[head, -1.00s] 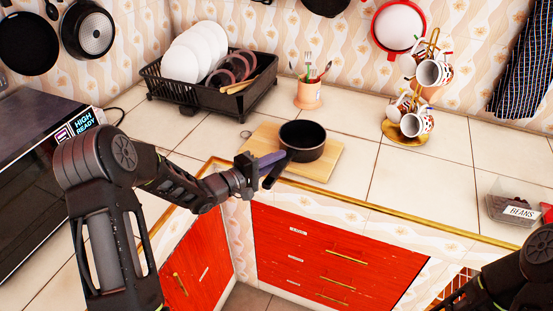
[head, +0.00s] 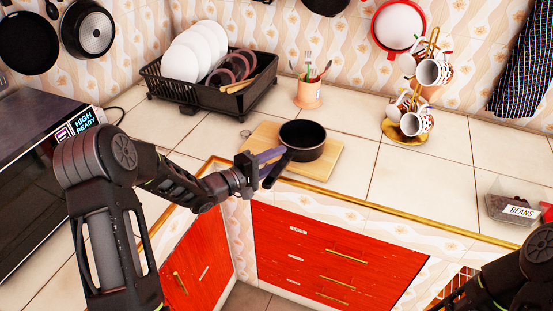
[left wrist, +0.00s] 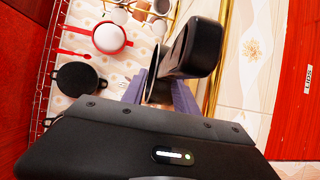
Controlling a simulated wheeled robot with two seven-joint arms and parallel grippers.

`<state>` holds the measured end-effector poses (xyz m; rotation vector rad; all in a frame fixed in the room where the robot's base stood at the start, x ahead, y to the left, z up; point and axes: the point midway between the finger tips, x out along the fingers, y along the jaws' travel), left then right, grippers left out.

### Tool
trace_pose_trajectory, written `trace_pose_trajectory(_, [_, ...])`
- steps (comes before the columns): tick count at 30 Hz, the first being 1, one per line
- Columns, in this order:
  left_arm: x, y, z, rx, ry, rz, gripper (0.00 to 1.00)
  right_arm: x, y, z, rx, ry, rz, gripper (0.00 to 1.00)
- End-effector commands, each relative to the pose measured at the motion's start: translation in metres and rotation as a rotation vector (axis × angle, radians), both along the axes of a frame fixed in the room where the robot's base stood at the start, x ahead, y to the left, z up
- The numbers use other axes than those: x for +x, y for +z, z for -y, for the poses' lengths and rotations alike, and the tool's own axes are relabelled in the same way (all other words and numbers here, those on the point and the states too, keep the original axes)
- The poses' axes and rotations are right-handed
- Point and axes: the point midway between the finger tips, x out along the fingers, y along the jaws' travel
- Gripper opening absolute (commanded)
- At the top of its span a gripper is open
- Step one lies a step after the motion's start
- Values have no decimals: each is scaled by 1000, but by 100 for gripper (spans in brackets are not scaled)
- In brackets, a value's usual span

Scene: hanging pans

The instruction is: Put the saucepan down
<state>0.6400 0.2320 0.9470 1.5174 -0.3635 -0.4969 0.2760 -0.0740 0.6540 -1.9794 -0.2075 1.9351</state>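The black saucepan (head: 302,141) sits upright on a wooden board (head: 328,167) on the tiled counter, its handle (head: 276,171) pointing toward the front edge. My left gripper (head: 271,163) is at the handle, with its purple fingers spread apart. In the left wrist view the fingers of the left gripper (left wrist: 160,95) stand apart, with part of the dark saucepan (left wrist: 152,85) showing between them and the handle's end (left wrist: 205,45) close to the camera. Whether a finger still touches the handle is hard to tell. My right gripper is out of view; only part of its arm shows.
A black dish rack (head: 215,98) with plates stands behind to the left. A utensil cup (head: 308,93) is behind the board and a mug stand (head: 405,130) is to the right. A beans container (head: 512,208) sits far right. The counter right of the board is clear.

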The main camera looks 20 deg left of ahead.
Motion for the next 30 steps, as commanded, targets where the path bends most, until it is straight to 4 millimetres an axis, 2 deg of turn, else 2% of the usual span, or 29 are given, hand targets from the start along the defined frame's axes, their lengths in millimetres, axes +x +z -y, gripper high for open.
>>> trace_pose_trajectory(5, [-16,0,-12,1,3,-2,35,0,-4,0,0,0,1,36])
trace_pose_trajectory(18, [-88,7,-56,0,3,0,35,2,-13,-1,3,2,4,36])
trace_pose_trajectory(24, [-101,9,-63,-1,0,-1,35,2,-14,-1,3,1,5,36])
trace_pose_trajectory(30, [-102,9,-63,-1,0,-1,35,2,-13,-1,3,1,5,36])
